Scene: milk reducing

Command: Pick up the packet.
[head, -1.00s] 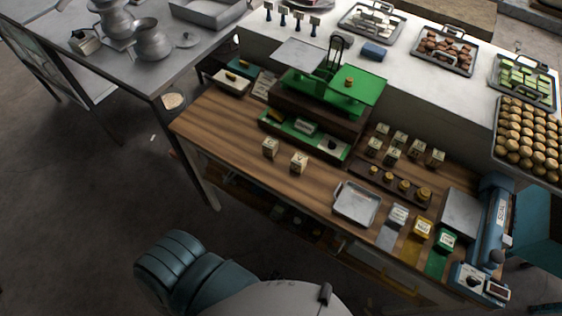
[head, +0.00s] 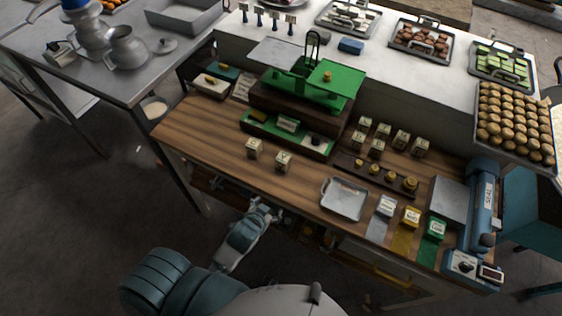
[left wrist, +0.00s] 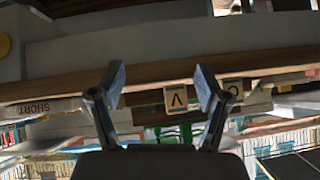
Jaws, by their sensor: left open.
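Two small cream packets stand on the wooden counter near its front edge, a left one (head: 254,148) and a right one (head: 283,162) marked with a V. In the left wrist view the V packet (left wrist: 176,98) shows between the fingers, with its letter upside down, and the other packet (left wrist: 233,88) is partly behind the right finger. My left gripper (left wrist: 162,82) is open and empty. In the head view my left gripper (head: 263,208) is below and in front of the counter edge, apart from both packets. My right gripper is not in view.
More cream packets (head: 401,139) stand right of the green balance scale (head: 325,85). The counter's front edge (head: 225,172) lies between my left gripper and the packets.

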